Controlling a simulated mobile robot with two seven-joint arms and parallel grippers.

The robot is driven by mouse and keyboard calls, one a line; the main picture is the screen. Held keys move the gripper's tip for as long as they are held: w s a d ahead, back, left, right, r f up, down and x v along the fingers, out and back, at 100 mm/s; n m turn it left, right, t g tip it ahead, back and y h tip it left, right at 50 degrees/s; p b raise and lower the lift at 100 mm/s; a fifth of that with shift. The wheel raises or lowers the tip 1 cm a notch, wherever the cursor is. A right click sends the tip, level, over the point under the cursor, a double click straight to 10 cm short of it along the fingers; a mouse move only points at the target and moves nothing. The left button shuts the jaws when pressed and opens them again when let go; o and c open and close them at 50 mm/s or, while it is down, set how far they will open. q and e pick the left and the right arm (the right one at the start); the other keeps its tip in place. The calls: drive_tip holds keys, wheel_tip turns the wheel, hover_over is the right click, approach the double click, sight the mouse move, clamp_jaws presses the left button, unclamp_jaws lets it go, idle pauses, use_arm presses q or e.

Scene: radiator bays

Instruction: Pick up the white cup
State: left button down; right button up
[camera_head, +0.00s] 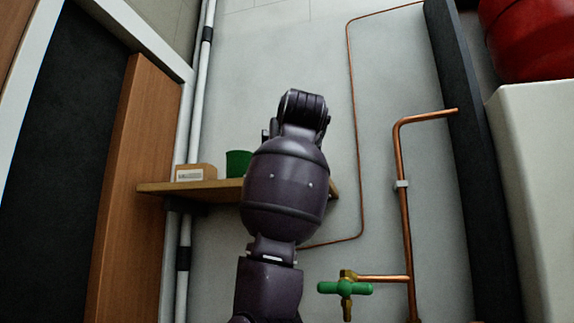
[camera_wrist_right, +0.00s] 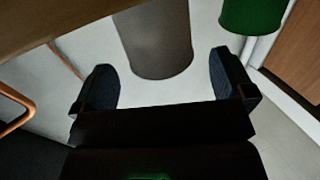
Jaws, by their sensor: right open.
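In the right wrist view, a plain grey-looking cylinder (camera_wrist_right: 158,42) fits the white cup in shadow. Its near end lies in line with the gap between the fingers of my right gripper (camera_wrist_right: 162,70). The gripper is open, with dark pads on both sides and no visible contact. I cannot tell how deep the cup sits between them. In the head view my right arm rises in front of the wooden shelf (camera_head: 213,188); it hides the cup and most of the gripper. My left gripper is not in view.
A green cup (camera_head: 238,163) stands on the shelf left of my arm, also at top right in the wrist view (camera_wrist_right: 252,14). A cardboard box (camera_head: 196,172) is further left. Copper pipes (camera_head: 404,190) and a green-handled valve (camera_head: 344,288) are on the right.

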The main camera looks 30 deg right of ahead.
drive_tip(key=p+x, duration=0.1)
drive_tip(key=x, duration=0.2)
drive_tip(key=shift+w+d, duration=0.1)
drive_tip(key=shift+w, duration=0.15)
drive_tip(key=shift+w+d, duration=0.1)
drive_tip(key=shift+w, duration=0.05)
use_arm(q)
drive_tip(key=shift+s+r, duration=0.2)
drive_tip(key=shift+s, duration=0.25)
use_arm(e)
drive_tip(key=shift+c, duration=0.3)
drive_tip(key=c, duration=0.9)
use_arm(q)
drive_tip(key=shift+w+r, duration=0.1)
use_arm(e)
drive_tip(key=shift+o, duration=0.2)
